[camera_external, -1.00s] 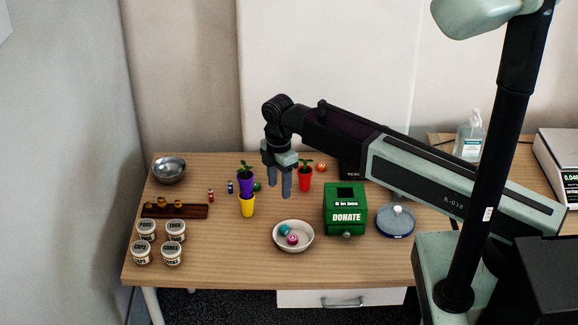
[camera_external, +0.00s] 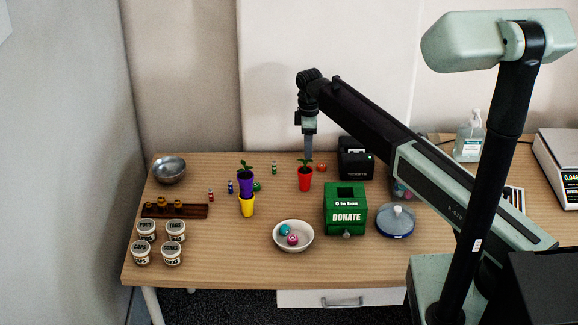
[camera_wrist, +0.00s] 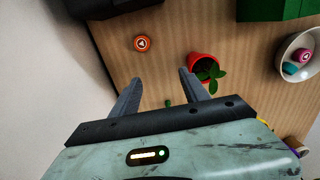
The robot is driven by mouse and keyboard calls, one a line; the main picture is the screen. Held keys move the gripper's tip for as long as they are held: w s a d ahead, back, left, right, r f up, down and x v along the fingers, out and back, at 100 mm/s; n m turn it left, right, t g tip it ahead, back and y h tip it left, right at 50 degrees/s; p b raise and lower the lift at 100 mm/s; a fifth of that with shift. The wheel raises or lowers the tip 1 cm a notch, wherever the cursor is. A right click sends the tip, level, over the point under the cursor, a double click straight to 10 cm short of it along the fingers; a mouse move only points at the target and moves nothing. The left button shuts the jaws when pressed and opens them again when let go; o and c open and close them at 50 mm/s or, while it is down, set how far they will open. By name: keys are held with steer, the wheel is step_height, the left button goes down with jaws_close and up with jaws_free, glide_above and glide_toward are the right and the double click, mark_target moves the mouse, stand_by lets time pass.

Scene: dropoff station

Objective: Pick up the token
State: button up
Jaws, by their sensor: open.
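The token appears to be a small round orange disc (camera_wrist: 142,43) with a pale mark on top. It lies flat on the table, ahead of my gripper (camera_wrist: 160,76) in the wrist view. In the external view the orange disc (camera_external: 321,167) is at the back of the table, between the red pot (camera_external: 305,181) and the black box (camera_external: 356,160). My gripper (camera_external: 309,148) is above the table just left of the disc and behind the pot. Its two fingers are apart with nothing between them, and they do not touch the disc.
The red pot with a plant (camera_wrist: 203,66) is close to the right finger. A stacked purple pot (camera_external: 246,184) is left. Bare wood surrounds the disc.

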glide_above(320, 165)
steer(key=shift+d+f+m, duration=0.3)
steer(key=shift+f, duration=0.45)
steer(key=f+b, duration=0.8)
steer(key=shift+a, duration=0.25)
steer(key=shift+r, duration=0.2)
steer(key=shift+c, duration=0.3)
jaws_close()
